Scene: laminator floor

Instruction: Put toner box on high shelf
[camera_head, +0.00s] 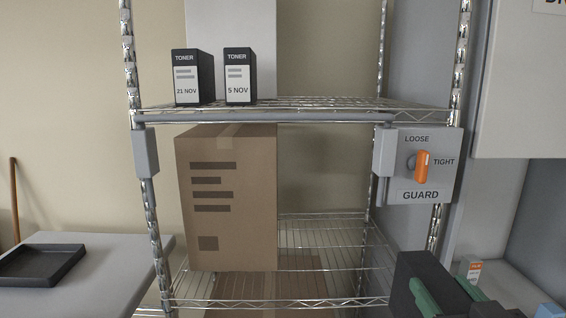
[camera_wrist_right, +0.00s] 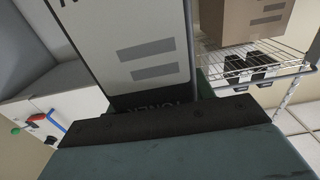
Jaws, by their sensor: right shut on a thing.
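My right gripper (camera_head: 447,291) is low at the right in the head view, with green fingers around a dark box. It is shut on a toner box (camera_wrist_right: 150,60), whose pale label and dark TONER band fill the middle of the right wrist view. The high shelf (camera_head: 320,107) is a wire shelf on chrome posts, above and left of the gripper. Two black toner boxes, marked 21 NOV (camera_head: 192,76) and 5 NOV (camera_head: 239,75), stand upright on its left half. My left gripper is not in view.
The right half of the high shelf is bare. A large cardboard box (camera_head: 226,215) stands on the wire shelf below. A GUARD panel (camera_head: 427,165) with an orange knob is on the right post. A table with a black tray (camera_head: 42,264) is at left.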

